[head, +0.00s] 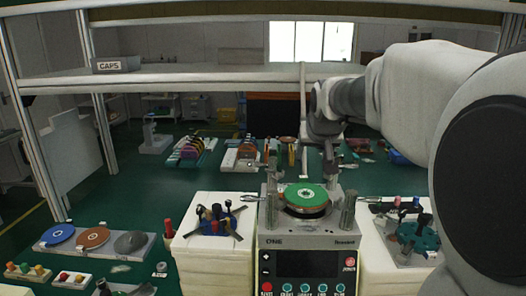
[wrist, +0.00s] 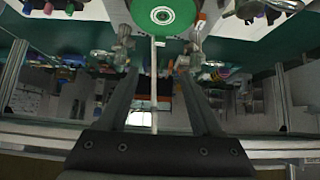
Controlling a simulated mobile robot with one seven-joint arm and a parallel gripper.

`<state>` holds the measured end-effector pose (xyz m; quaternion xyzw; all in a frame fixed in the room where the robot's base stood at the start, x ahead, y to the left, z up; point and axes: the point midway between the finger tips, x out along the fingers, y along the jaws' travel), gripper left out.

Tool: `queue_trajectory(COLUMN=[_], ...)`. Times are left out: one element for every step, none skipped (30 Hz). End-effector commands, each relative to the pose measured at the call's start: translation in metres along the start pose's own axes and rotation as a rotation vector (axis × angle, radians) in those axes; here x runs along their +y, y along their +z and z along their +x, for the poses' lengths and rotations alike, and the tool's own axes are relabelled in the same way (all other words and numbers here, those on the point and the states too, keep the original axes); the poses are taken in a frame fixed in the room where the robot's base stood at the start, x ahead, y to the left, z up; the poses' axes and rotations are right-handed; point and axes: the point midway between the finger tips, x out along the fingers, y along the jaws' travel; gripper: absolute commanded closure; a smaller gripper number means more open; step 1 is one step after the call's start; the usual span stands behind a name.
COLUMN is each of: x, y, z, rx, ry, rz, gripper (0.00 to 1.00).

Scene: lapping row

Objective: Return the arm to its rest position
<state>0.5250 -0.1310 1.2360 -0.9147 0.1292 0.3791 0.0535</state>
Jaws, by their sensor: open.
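My arm reaches in from the right in the head view. My gripper (head: 328,165) hangs at its far end, near the lapping machine's green disc (head: 306,196). In the wrist view my gripper (wrist: 158,74) has its two fingers spread apart with nothing held between them. The green disc also shows at the top of the wrist view (wrist: 162,14), beyond the fingertips. The lapping machine (head: 307,262) has a dark screen and several buttons on its front. Whether the fingers are close to the machine's back posts is hard to tell.
White stacked blocks flank the machine: the left one (head: 205,262) bears a blue fixture, the right one (head: 385,278) a teal one. A tray (head: 95,250) with three discs lies left. An overhead shelf (head: 200,77) with a CAPS sign (head: 116,65) spans the back.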

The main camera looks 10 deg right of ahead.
Motion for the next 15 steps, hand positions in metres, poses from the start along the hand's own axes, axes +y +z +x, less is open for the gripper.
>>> queue_trajectory(x=[0.000,0.000,0.000,0.000,0.000,0.000,0.000,-0.001,-0.002,-0.003,-0.005,-0.009,-0.012,-0.016,-0.021], y=[0.000,0.000,0.000,0.000,0.000,0.000,0.000,0.001,0.003,0.005,0.009,0.015,0.021,0.029,0.041], z=[0.000,0.000,0.000,0.000,0.000,0.000,0.000,-0.001,-0.004,-0.007,-0.012,-0.020,-0.027,-0.035,-0.046], rx=[0.000,0.000,0.000,0.000,0.000,0.000,0.000,-0.001,-0.004,-0.007,-0.011,-0.020,-0.027,-0.036,-0.051], ry=[0.000,0.000,0.000,0.000,0.000,0.000,0.000,-0.001,-0.003,-0.005,-0.008,-0.014,-0.020,-0.026,-0.036], rz=[0.000,0.000,0.000,0.000,0.000,0.000,0.000,-0.001,-0.003,-0.006,-0.009,-0.016,-0.022,-0.030,-0.041], gripper=[0.34,0.34,0.34,0.34,0.34,0.34,0.34,0.34,0.34,0.34,0.34,0.34,0.34,0.34,0.34])
